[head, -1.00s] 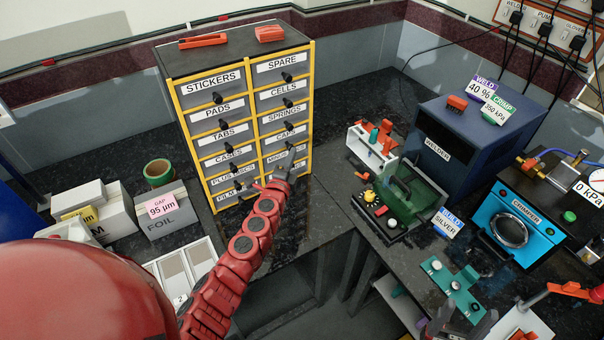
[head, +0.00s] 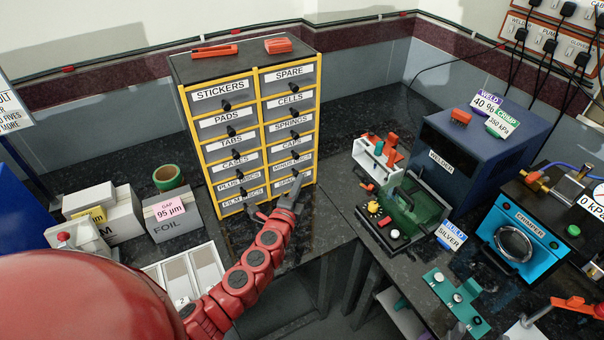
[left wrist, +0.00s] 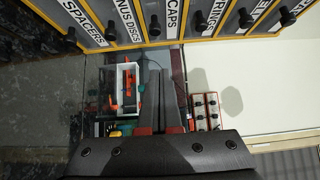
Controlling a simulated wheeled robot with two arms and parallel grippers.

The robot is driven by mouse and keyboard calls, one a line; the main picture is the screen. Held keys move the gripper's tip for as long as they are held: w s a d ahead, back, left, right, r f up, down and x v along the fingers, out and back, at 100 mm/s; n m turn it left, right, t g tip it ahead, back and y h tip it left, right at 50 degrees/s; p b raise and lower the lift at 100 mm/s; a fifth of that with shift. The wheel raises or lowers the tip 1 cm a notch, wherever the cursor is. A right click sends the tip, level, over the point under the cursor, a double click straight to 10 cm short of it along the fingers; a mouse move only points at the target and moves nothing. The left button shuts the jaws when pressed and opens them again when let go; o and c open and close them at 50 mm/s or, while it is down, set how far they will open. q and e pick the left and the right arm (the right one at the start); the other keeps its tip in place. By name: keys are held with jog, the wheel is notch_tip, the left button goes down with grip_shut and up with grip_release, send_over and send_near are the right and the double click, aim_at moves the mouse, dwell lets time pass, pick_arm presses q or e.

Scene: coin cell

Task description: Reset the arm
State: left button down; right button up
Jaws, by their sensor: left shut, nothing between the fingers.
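My left arm is red and reaches up from the bottom of the head view. Its dark grey gripper (head: 292,192) is in front of the lower right of the drawer cabinet (head: 318,115), by the spacers drawer (head: 288,184). In the left wrist view the two fingers (left wrist: 161,92) lie together, shut and empty. The labelled drawer fronts run along the top of that view, with spacers at the left. I cannot tell whether the gripper touches the cabinet. My right gripper is not in view.
The blue welder (head: 460,150), turquoise crimper (head: 530,240) and white rack (head: 375,160) stand on the right bench. A foil box (head: 172,217), green tape roll (head: 167,176) and white trays (head: 205,265) are on the left. Dark bench beyond the cabinet's right side is clear.

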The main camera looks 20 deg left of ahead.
pick_arm(q)
jog(key=s, duration=0.2)
jog(key=s+b, duration=0.1)
jog(key=s, duration=0.2)
jog(key=shift+d+f, duration=0.2)
